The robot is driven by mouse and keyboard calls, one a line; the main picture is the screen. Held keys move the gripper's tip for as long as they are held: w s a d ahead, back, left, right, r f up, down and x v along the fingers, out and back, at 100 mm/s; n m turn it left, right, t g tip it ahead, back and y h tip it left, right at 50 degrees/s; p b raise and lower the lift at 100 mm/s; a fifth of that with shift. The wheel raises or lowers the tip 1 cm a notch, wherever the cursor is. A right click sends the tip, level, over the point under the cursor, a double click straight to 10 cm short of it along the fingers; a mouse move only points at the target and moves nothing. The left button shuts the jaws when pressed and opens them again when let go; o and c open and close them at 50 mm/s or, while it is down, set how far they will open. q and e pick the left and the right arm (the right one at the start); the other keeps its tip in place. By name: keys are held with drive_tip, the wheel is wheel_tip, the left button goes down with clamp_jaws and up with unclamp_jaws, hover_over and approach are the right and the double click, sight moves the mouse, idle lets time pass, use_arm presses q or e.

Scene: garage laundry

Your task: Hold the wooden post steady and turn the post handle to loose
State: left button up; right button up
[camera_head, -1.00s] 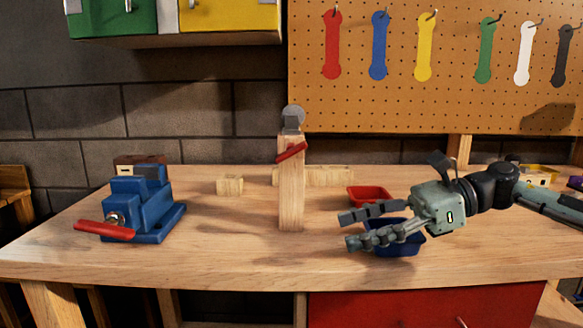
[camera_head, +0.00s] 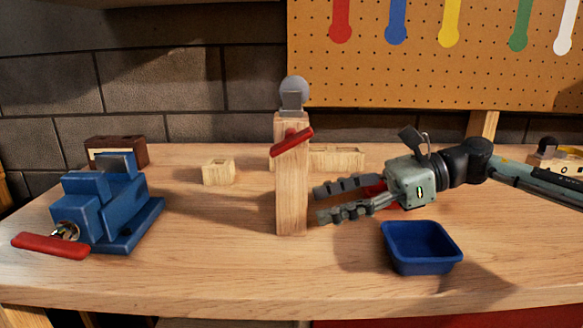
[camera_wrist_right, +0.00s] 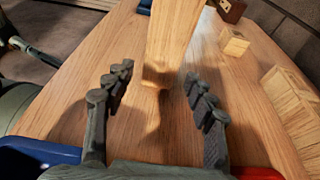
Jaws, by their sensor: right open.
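The wooden post (camera_head: 291,195) stands upright on the workbench in the middle of the head view. The red post handle (camera_head: 291,141) sits near its top, tilted up to the right, with a grey round part (camera_head: 293,90) above. My right gripper (camera_head: 316,203) is open just right of the post, at its lower half, with a small gap. In the right wrist view the post (camera_wrist_right: 172,45) stands ahead of the open fingers (camera_wrist_right: 158,92), roughly between them, and its top is cut off. My left gripper is not in the head view.
A blue vise (camera_head: 105,205) with a red handle (camera_head: 50,245) is at left. A blue bin (camera_head: 422,250) lies below my right arm. A red bin (camera_head: 372,191) is partly hidden behind my gripper. Wood blocks (camera_head: 219,172) lie behind.

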sight(298, 209)
drive_tip(key=shift+x, duration=0.8)
drive_tip(key=b+x, duration=0.1)
drive_tip(key=x, duration=0.2)
drive_tip(key=shift+f, duration=0.1)
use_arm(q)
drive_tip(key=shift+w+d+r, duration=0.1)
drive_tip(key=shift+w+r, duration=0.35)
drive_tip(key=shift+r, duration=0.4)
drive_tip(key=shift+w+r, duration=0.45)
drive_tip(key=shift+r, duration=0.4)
use_arm(e)
drive_tip(key=shift+a, duration=0.5)
